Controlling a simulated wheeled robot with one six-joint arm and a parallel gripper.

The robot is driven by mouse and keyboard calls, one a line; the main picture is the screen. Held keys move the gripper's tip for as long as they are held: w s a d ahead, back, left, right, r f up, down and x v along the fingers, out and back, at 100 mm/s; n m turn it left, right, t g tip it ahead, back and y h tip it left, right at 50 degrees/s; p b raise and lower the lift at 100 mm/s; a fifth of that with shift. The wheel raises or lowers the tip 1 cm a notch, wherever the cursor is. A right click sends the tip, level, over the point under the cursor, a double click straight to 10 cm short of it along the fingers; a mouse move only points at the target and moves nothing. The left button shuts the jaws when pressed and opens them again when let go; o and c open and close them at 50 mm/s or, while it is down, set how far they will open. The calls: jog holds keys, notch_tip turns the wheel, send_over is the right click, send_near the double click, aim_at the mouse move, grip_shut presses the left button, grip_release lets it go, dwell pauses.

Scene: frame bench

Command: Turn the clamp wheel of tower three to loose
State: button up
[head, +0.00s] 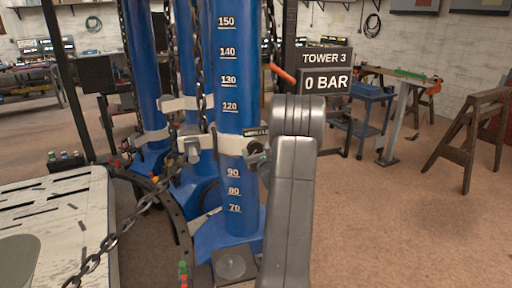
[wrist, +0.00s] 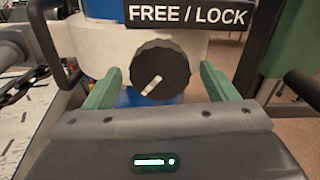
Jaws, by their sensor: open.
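The clamp wheel (wrist: 168,62) is a black ribbed knob with a white pointer mark, below a black FREE / LOCK sign (wrist: 187,14) in the wrist view. Its mark slants from lower left to upper right. My gripper (wrist: 160,74) is open, with one green finger on each side of the wheel. Gaps show between the fingers and the wheel. In the head view, tower three is the blue column (head: 235,70) with white numbers and a pale clamp collar (head: 229,145). My grey arm hides part of the collar area there. The TOWER 3 sign (head: 324,58) has a 0 BAR sign below it.
A chain (head: 130,222) hangs across the front left, near a pale slotted platform (head: 60,215). Other blue columns (head: 143,60) stand behind and left. A dark post (wrist: 250,50) rises right of the wheel in the wrist view. Open floor (head: 400,230) lies to the right.

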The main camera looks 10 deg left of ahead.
jog(key=shift+x, duration=0.75)
jog(key=shift+c, duration=0.5)
jog(key=c, duration=0.9)
jog(key=shift+f+n+b, duration=0.25)
jog(key=shift+n+b, duration=0.05)
jog(key=shift+b, duration=0.55)
jog(key=n+b, duration=0.1)
jog(key=b, duration=0.2)
jog(key=n+b, duration=0.1)
jog(key=b, duration=0.3)
jog(key=shift+n, duration=0.3)
jog(key=shift+b, duration=0.5)
jog(key=shift+r+n, duration=0.2)
jog(key=shift+n, duration=0.1)
